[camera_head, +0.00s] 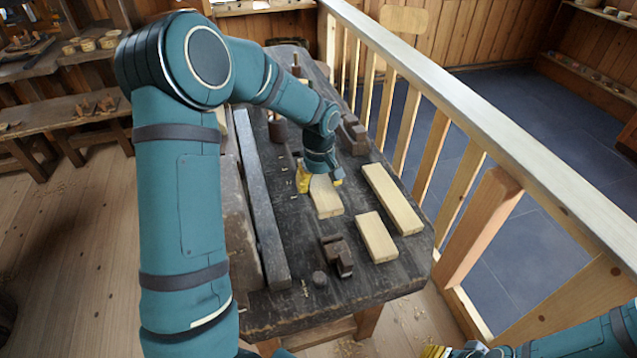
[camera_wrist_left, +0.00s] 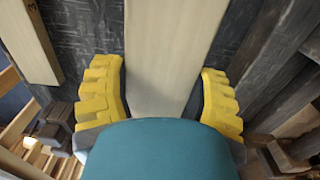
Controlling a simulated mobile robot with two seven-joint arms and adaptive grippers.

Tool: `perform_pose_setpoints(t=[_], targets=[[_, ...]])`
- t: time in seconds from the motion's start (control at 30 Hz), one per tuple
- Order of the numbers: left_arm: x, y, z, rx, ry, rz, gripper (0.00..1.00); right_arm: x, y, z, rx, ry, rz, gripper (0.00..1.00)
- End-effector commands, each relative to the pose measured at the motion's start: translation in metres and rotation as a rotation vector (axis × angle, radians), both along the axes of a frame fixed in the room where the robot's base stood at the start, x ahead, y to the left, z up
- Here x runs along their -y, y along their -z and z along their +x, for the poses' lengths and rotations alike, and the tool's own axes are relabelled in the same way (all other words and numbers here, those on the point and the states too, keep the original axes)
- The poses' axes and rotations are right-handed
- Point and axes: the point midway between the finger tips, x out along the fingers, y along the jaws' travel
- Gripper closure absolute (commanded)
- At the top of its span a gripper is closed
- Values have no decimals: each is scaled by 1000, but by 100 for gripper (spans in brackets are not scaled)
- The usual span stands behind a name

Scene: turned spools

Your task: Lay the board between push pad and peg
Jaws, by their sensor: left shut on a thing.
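A pale wooden board (camera_head: 327,203) lies on or just above the dark workbench, below my left gripper (camera_head: 320,181). In the left wrist view the board (camera_wrist_left: 165,60) runs between the yellow fingers of my left gripper (camera_wrist_left: 163,100), which is shut on it. A dark block with a jaw-like shape (camera_head: 337,256), perhaps the push pad, stands nearer the bench's front. The board is apart from both. My right gripper (camera_head: 440,352) is at the bottom edge, mostly cut off; its opening cannot be told.
Two other pale boards, a long one (camera_head: 392,198) and a short one (camera_head: 376,237), lie to the right on the workbench (camera_head: 385,282). A long grey bar (camera_head: 262,200) runs along the left. A wooden railing (camera_head: 480,130) stands close on the right.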

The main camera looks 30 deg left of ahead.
Motion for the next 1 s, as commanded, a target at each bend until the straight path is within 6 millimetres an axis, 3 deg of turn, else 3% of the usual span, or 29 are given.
perform_pose_setpoints(t=[1.0], targets=[[0,73,0,-1,1,-1,77,1,52,10,23,6,-4,53]])
